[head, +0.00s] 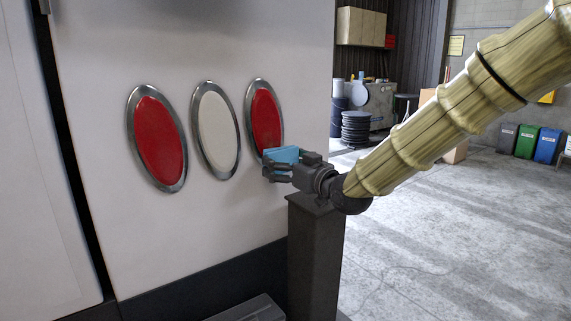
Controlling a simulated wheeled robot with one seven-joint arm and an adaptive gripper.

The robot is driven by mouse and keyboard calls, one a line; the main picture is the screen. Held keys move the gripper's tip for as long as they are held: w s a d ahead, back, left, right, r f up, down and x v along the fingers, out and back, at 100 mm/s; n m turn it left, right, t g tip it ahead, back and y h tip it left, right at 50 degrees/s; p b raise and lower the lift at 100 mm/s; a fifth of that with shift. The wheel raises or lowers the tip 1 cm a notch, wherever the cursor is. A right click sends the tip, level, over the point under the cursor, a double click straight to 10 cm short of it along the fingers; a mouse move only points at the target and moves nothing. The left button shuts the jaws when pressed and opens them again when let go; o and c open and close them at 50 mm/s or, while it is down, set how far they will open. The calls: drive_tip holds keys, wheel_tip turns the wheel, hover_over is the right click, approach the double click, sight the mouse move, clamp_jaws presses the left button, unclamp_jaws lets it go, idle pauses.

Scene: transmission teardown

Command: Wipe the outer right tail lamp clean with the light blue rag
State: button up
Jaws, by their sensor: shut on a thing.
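Three oval lamps with metal rims sit in a row on a white vehicle panel in the head view. They are a red lamp (158,143) at the left, a white lamp (214,128) in the middle and the outer right red lamp (265,119). My gripper (276,166) is shut on the light blue rag (284,155), which looks like a folded pad. The rag is at the lower edge of the right lamp and overlaps it in the picture. I cannot tell whether it touches the lamp. The lower right part of that lamp is hidden.
A dark post (313,250) stands right below my gripper. A dark bumper edge (205,286) runs under the white panel (225,225). The concrete floor (450,240) at the right is open, with several bins (527,142) far back.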

sight(270, 132)
drive_tip(key=shift+x, duration=1.1)
idle(0.4)
drive_tip(key=shift+r, duration=0.15)
drive_tip(key=shift+s+a+r+p, duration=0.15)
drive_tip(key=shift+r+p, duration=0.25)
drive_tip(key=shift+r, duration=0.45)
drive_tip(key=shift+s+r+p, duration=0.15)
drive_tip(key=shift+r+p, duration=0.25)
drive_tip(key=shift+r, duration=0.45)
drive_tip(key=shift+a+r+p, duration=0.15)
drive_tip(key=shift+r+p, duration=0.2)
drive_tip(key=shift+r, duration=0.5)
drive_tip(key=shift+a+r+p, duration=0.15)
drive_tip(key=shift+r+p, duration=0.2)
drive_tip(key=shift+r, duration=0.55)
drive_tip(key=shift+w+d+f+b, duration=0.15)
drive_tip(key=shift+f+b, duration=0.65)
drive_tip(key=shift+f, duration=0.4)
drive_tip(key=shift+w+d+f+b, duration=0.1)
drive_tip(key=shift+d+f+b, duration=0.05)
drive_tip(key=shift+f+b, duration=0.9)
drive_tip(key=shift+w+d+f+b, duration=0.15)
drive_tip(key=shift+f+b, duration=0.45)
drive_tip(key=shift+f, duration=0.75)
drive_tip(key=shift+s, duration=0.1)
